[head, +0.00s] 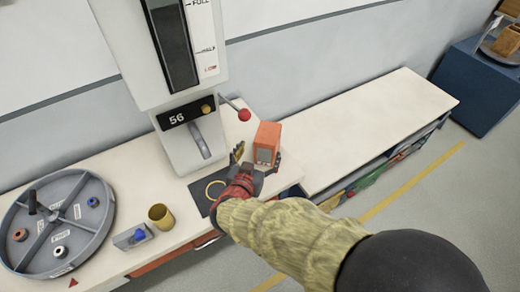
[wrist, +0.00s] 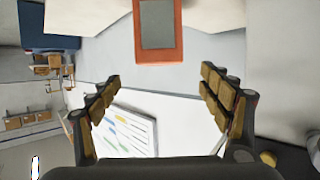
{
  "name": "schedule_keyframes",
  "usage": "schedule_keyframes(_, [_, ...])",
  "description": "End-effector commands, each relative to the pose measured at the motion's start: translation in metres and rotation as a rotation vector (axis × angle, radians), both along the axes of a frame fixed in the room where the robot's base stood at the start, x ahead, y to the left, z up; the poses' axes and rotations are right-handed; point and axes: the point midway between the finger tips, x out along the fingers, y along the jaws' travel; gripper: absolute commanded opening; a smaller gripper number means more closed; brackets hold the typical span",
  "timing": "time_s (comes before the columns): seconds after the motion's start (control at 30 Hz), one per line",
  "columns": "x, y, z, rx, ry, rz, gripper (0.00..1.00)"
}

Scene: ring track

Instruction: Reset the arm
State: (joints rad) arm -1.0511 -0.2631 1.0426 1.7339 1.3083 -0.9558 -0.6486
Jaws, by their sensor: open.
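My gripper (head: 258,160) is in the middle of the head view, over the front edge of the white counter. In the wrist view its two padded fingers stand wide apart with nothing between them, so my gripper (wrist: 160,85) is open and empty. My arm reaches in from the lower right in a tan sleeve with a red cuff. An orange box (head: 267,139) with a grey panel shows just beyond the fingers. The orange box (wrist: 158,50) is also at the top of the wrist view, apart from the fingers; what supports it is hidden.
A white dispenser (head: 177,140) reading 56, with a red-knobbed lever (head: 244,115), stands behind. A dark mat (head: 200,197) with a yellow ring, brass cup (head: 161,216) and round divided tray (head: 77,184) lie left. The right bench top (head: 360,120) is clear.

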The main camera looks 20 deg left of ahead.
Motion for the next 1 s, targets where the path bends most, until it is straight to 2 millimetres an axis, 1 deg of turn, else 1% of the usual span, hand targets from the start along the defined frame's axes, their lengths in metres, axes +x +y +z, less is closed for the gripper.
schedule_keyframes(0.3, [0.0, 0.001, -0.002, 0.02, 0.008, -0.002, 0.79])
schedule_keyframes(0.37, [-0.004, 0.008, -0.01, 0.05, 0.042, 0.014, 0.79])
schedule_keyframes(0.43, [-0.012, 0.026, -0.023, 0.087, 0.1, 0.069, 0.79])
schedule_keyframes(0.47, [-0.019, 0.034, -0.032, 0.098, 0.136, 0.103, 0.79])
schedule_keyframes(0.5, [-0.031, 0.044, -0.046, 0.109, 0.19, 0.155, 0.79])
schedule_keyframes(0.57, [-0.052, 0.062, -0.062, 0.125, 0.278, 0.246, 0.79])
schedule_keyframes(0.6, [-0.068, 0.074, -0.065, 0.135, 0.336, 0.309, 0.79])
schedule_keyframes(0.63, [-0.081, 0.081, -0.067, 0.14, 0.379, 0.355, 0.79])
schedule_keyframes(0.7, [-0.108, 0.089, -0.064, 0.148, 0.476, 0.446, 0.79])
schedule_keyframes(0.77, [-0.126, 0.087, -0.058, 0.144, 0.554, 0.509, 0.79])
schedule_keyframes(0.8, [-0.136, 0.081, -0.052, 0.138, 0.604, 0.542, 0.79])
schedule_keyframes(0.87, [-0.148, 0.065, -0.041, 0.124, 0.674, 0.579, 0.79])
schedule_keyframes(0.97, [-0.165, 0.024, -0.019, 0.081, 0.78, 0.609, 0.79])
schedule_keyframes(1.0, [-0.169, 0.001, -0.01, 0.058, 0.817, 0.608, 0.79])
